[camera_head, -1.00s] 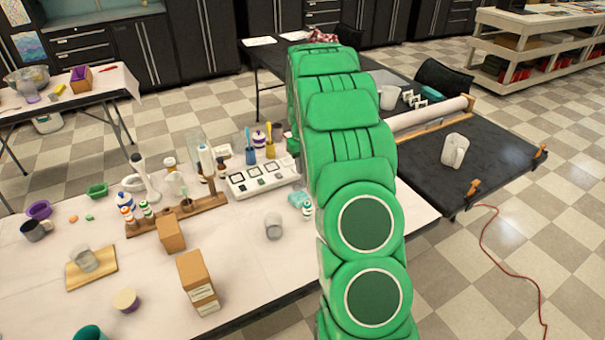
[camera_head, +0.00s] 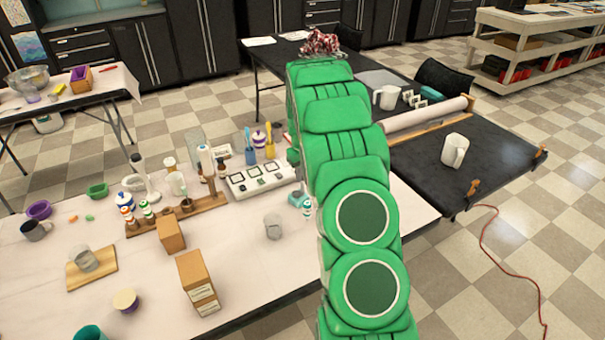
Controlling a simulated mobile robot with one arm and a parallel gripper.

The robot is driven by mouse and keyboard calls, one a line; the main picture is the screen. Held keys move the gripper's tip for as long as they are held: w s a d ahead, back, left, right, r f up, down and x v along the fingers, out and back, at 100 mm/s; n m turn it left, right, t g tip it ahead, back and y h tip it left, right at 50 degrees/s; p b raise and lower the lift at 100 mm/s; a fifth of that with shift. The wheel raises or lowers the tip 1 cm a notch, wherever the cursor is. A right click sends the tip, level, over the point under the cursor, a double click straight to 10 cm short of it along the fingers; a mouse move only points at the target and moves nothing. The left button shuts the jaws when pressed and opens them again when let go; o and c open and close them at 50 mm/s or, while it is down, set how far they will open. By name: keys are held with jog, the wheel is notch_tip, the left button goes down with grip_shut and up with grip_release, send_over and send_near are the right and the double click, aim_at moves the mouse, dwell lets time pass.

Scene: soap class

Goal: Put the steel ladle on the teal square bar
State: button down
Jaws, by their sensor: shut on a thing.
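The teal square bar (camera_head: 296,199) lies on the white table, just left of my green arm. A small pale shape stands at its right side, too small to make out. My green arm rises through the middle of the picture and covers that part of the table. My gripper is hidden behind the arm. I cannot make out the steel ladle.
A white panel with dark squares (camera_head: 262,178), a grey cup (camera_head: 273,226) and cardboard boxes (camera_head: 198,283) stand left of the arm. A wooden rack (camera_head: 205,204) holds bottles. The black table (camera_head: 500,165) at right carries a white jug (camera_head: 454,151).

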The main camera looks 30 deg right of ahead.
jog(key=c, duration=1.1)
grip_release()
jog(key=shift+o, duration=0.2)
notch_tip(320, 180, up, 12)
jog(key=s+a+r, duration=0.7)
jog(key=a, duration=0.1)
jog(key=s+a+r, duration=0.2)
jog(key=s+a, duration=0.2)
jog(key=s, duration=0.3)
jog(key=s+a+r, duration=0.3)
jog(key=s+a, duration=0.2)
jog(key=s, duration=0.1)
jog(key=s+a, duration=0.2)
jog(key=s, duration=0.7)
jog(key=s+a+g, duration=0.1)
jog(key=s+a, duration=0.2)
jog(key=s, duration=0.6)
jog(key=s+a, duration=0.3)
jog(key=s, duration=0.7)
jog(key=shift+a+f+g, duration=0.25)
jog(key=shift+f+g, duration=0.15)
jog(key=shift+f, duration=0.05)
